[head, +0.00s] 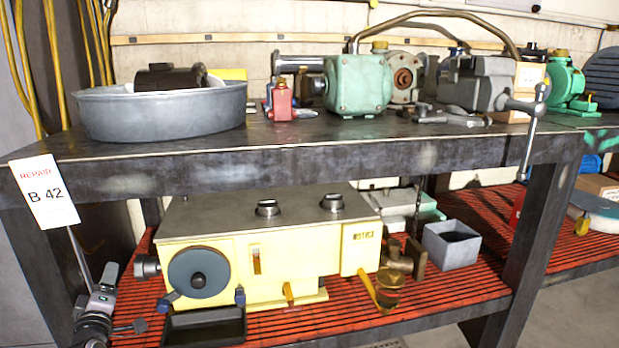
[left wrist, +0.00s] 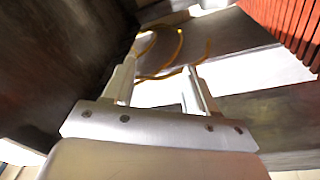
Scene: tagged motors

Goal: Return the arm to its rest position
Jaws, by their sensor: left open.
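My left gripper (head: 104,300) is low at the left of the head view, beside the left end of the lower red shelf and below the bench top. In the left wrist view its two pale fingers (left wrist: 160,85) stand apart with nothing between them. A white tag (head: 45,192) reading "REPAIR B 42" is at the bench's front left corner, above the gripper and apart from it. A dark motor (head: 171,78) lies in a grey round basin (head: 165,112) on the bench top. A green motor (head: 357,85) stands mid-bench. My right gripper is not in view.
The dark bench (head: 290,165) has a thick front edge and legs. A yellow machine (head: 215,262) and a grey box (head: 451,245) stand on the red slatted shelf (head: 470,290). A vise (head: 480,85) with a projecting handle is at the right. Yellow cables (head: 28,70) hang at the left.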

